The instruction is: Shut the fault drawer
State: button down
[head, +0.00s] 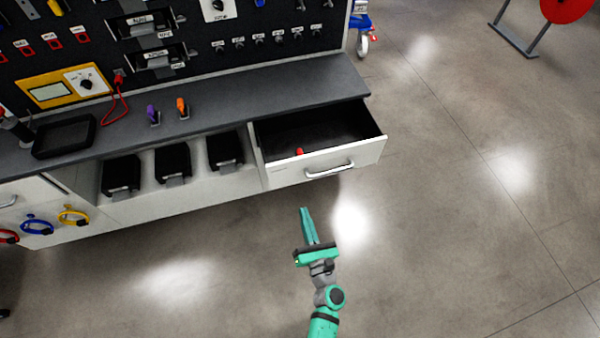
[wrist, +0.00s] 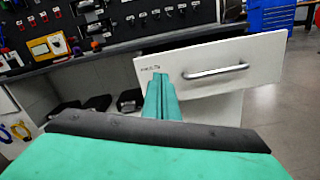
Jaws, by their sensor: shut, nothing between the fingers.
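The white drawer (head: 283,174) at the right end of the workbench is pulled out, with its dark inside showing. A small red item (head: 299,152) lies in it, near the front. The drawer has a silver bar handle (head: 330,170). In the wrist view the drawer front (wrist: 262,62) and its handle (wrist: 215,71) stand beyond my fingers. My gripper (head: 306,210) is green, shut and empty. It is in front of the drawer, below and left of the handle in the head view, and appears apart from it. The fingertips (wrist: 159,76) overlap the lower left part of the drawer front in the wrist view.
The dark worktop (head: 225,105) holds a purple and an orange item and a black tray (head: 64,137). Black bins (head: 173,160) sit in open bays left of the drawer. Coloured rings (head: 73,215) hang at the lower left. The floor (head: 450,220) to the right is clear.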

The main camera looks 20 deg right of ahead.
aim_at(297, 164)
jog(key=w+d+n, duration=0.1)
jog(key=w, duration=0.5)
jog(key=w+d+f+n, duration=0.1)
jog(key=w, duration=0.4)
jog(key=w+d+n, duration=0.1)
jog(key=w+n, duration=0.1)
jog(key=w, duration=0.4)
jog(key=shift+w+f, duration=0.3)
jog(key=shift+f, duration=0.05)
